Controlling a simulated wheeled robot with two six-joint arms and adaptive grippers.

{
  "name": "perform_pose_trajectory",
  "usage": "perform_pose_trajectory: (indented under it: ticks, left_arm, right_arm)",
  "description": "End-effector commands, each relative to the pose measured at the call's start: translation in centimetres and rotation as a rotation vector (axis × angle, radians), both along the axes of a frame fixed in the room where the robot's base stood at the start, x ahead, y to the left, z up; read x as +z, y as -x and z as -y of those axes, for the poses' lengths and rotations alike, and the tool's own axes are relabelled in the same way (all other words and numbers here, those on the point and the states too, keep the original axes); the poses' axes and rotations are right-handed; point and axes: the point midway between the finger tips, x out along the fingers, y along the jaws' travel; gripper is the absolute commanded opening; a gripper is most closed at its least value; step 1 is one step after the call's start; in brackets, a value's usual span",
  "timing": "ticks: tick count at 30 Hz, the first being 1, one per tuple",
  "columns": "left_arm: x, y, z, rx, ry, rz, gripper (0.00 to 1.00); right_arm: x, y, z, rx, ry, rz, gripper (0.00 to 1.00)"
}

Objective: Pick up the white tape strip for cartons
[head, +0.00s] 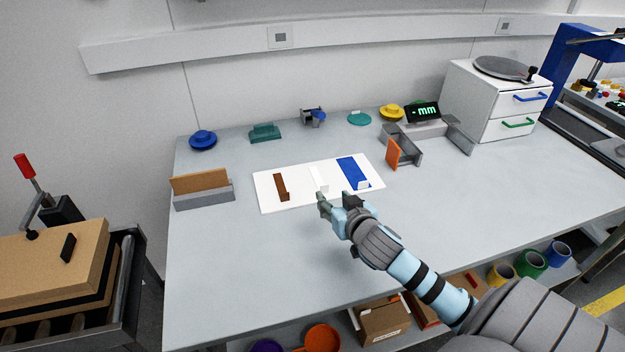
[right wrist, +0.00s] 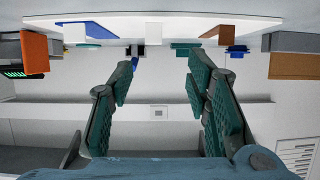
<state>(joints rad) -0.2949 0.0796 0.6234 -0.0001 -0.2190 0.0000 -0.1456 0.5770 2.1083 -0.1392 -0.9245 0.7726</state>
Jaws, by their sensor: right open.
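The white tape strip (head: 319,175) lies on a white board (head: 300,190) on the bench, between a brown strip (head: 281,187) and a blue strip (head: 352,172). White on white, its outline is faint. In the right wrist view, a small pale piece (right wrist: 154,31) that seems to be this strip shows beyond the fingers, between blue and brown. My right gripper (head: 337,199) is open and empty, at the board's front edge near the white strip's front end. Its two green-padded fingers (right wrist: 160,72) stand apart in the wrist view. My left gripper is not in view.
An orange-faced grey bracket (head: 393,154) stands right of the board, and a brown panel in a grey holder (head: 203,196) at left. Blue (head: 203,139), teal (head: 265,132) and yellow (head: 391,112) pieces sit behind. The bench front left is clear.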

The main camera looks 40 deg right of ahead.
Motion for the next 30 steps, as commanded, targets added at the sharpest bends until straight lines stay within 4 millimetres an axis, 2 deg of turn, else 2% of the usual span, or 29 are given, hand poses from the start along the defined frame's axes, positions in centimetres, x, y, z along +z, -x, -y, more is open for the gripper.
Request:
perform_pose_trajectory:
  ticks: [1, 6, 10, 15, 18, 23, 30]
  left_arm:
    - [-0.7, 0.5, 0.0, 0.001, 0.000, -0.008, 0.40]
    - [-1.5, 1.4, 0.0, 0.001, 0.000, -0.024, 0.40]
    - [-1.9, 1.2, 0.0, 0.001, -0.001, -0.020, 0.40]
    - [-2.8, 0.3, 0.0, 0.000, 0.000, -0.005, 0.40]
    - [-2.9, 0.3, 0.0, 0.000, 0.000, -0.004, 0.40]
    - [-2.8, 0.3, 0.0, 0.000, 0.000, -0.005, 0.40]
    - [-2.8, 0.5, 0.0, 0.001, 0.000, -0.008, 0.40]
  right_arm:
    - [-0.9, -1.0, 0.7, -0.009, -0.001, 0.000, 0.44]
    - [-2.2, -3.7, 2.3, -0.017, 0.002, -0.002, 0.44]
    - [-2.9, -5.2, 2.6, -0.016, 0.000, -0.001, 0.44]
    - [-4.3, -8.2, 3.3, -0.013, 0.000, -0.001, 0.44]
    - [-4.5, -8.9, 3.5, -0.011, 0.001, -0.001, 0.44]
    - [-4.4, -9.0, 3.5, -0.010, 0.002, -0.002, 0.44]
    - [-4.4, -9.0, 3.5, -0.010, 0.002, -0.002, 0.11]
